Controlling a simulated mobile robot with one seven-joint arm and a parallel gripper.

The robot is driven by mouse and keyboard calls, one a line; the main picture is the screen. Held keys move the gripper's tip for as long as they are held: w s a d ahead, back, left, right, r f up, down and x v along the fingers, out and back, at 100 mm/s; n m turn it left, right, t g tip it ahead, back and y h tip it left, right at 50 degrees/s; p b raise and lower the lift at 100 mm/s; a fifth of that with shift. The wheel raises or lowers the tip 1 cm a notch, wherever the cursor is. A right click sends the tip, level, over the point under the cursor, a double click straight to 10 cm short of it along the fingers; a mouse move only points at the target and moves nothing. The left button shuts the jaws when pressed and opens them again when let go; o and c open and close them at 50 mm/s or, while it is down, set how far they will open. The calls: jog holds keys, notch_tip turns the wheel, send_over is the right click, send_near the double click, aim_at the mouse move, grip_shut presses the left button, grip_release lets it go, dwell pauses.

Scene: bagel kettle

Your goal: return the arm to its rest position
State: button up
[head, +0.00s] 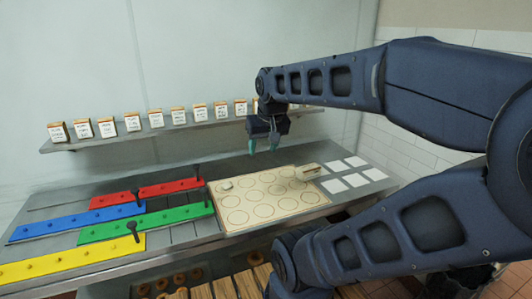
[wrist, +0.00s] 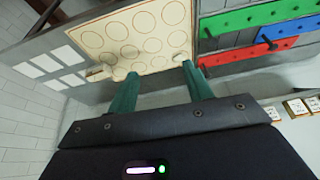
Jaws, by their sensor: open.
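My gripper (head: 263,149) hangs from my arm above the back edge of the counter, behind the wooden board. Its two teal fingers are apart with nothing between them. In the wrist view the gripper (wrist: 160,70) also shows open and empty, with the board beyond its fingertips. My arm reaches in from the right side of the head view, with its links raised over the right part of the counter.
The board (head: 236,217) has printed circles, a small pale piece (head: 226,185) and a block-like item (head: 308,171). White squares (head: 334,186) lie to its right. Coloured strips (head: 60,269) with black handles lie left. A shelf (head: 150,134) with labelled packets runs behind my gripper.

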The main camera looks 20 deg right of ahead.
jog(key=shift+s+d+f, duration=0.1)
jog(key=shift+s+f, duration=0.6)
jog(key=shift+f, duration=0.05)
